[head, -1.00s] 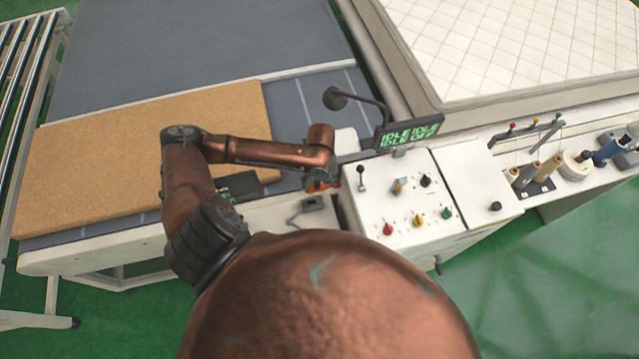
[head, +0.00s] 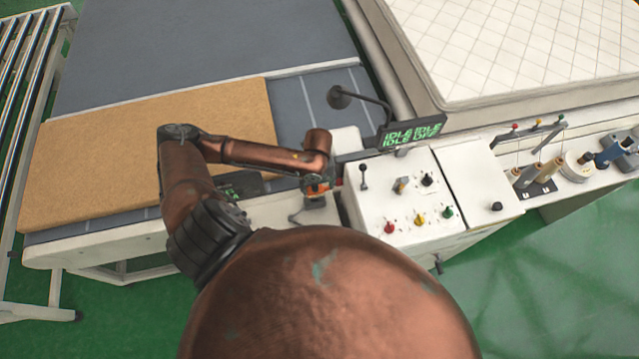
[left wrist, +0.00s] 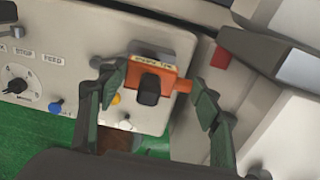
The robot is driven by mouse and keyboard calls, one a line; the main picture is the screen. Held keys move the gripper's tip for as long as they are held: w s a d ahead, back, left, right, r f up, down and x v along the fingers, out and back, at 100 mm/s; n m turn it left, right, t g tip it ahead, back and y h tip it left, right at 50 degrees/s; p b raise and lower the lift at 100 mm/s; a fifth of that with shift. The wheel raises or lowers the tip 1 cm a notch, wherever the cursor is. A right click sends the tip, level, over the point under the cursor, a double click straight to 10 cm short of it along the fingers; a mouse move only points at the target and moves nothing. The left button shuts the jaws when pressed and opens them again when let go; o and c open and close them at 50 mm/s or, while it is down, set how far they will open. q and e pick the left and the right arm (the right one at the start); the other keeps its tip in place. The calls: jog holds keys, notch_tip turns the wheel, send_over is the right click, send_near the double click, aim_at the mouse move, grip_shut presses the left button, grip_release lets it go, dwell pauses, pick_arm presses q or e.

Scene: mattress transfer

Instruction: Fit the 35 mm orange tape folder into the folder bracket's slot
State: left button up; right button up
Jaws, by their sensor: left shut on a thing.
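The orange tape folder (left wrist: 166,72) shows in the left wrist view as an orange plate with a label on its top edge and a dark block in front of its middle. My left gripper (left wrist: 158,97) has one finger on each side of it and is shut on it. In the head view the left gripper (head: 316,189) hangs below the wrist, over the front edge of the machine, with the orange of the folder (head: 317,183) showing. The bracket's slot cannot be made out in either view. My right gripper is not in view.
A white control box (head: 405,200) with coloured knobs stands just right of the gripper. A display (head: 411,131) and a dark lamp-like arm (head: 340,97) rise behind it. A brown mattress panel (head: 140,150) lies to the left, and thread spools (head: 540,175) stand at right.

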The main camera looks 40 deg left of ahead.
aim_at(317, 194)
pick_arm(q)
jog(key=shift+s, duration=0.3)
jog(key=shift+r+p, duration=0.1)
jog(key=shift+p, duration=0.2)
dwell(0.3)
jog(key=shift+f+b, duration=1.15)
jog(key=shift+f, duration=1.7)
jog(key=o, duration=1.5)
jog(key=shift+c, duration=0.2)
notch_tip(317, 194, up, 12)
